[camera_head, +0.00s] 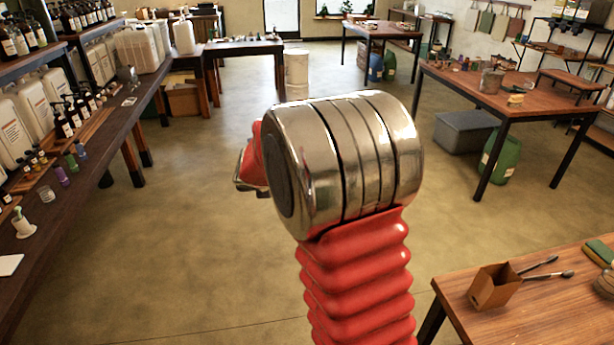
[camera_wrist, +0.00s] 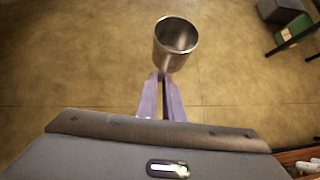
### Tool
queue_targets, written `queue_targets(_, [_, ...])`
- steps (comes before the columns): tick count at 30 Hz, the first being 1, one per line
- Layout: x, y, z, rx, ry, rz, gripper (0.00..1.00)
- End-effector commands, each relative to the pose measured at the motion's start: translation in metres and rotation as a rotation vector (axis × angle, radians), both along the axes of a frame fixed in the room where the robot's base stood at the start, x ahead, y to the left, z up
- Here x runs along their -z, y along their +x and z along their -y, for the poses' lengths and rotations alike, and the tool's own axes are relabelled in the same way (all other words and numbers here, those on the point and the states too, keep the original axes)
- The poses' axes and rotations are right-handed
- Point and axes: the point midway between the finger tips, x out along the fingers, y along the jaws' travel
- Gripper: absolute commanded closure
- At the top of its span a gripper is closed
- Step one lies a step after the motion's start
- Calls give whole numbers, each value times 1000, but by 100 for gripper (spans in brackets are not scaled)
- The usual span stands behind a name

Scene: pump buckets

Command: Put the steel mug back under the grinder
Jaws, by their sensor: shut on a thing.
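A steel mug (camera_wrist: 175,42) shows in the wrist view, its open top facing the camera and its inside looking empty. My gripper (camera_wrist: 162,80) has two purple fingers shut on the mug's near side. The mug is held over bare floor. In the head view my red arm and its steel joint hide the gripper and the mug. I cannot make out a grinder in either view.
A long dark bench (camera_head: 95,150) with bottles and jugs runs along the left. A wooden table (camera_head: 540,105) stands at the right, and another table (camera_head: 520,320) with a brown box (camera_head: 494,287) is at the near right. The floor (camera_head: 190,240) between is clear.

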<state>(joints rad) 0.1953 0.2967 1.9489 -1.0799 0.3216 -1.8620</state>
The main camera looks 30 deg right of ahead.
Motion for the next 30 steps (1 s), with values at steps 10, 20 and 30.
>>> queue_targets(10, [8, -15, -144, -429, 2, 10, 100])
queue_targets(20, [13, -32, -197, -595, 6, 17, 100])
queue_targets(30, [12, -32, -196, -593, 5, 17, 100])
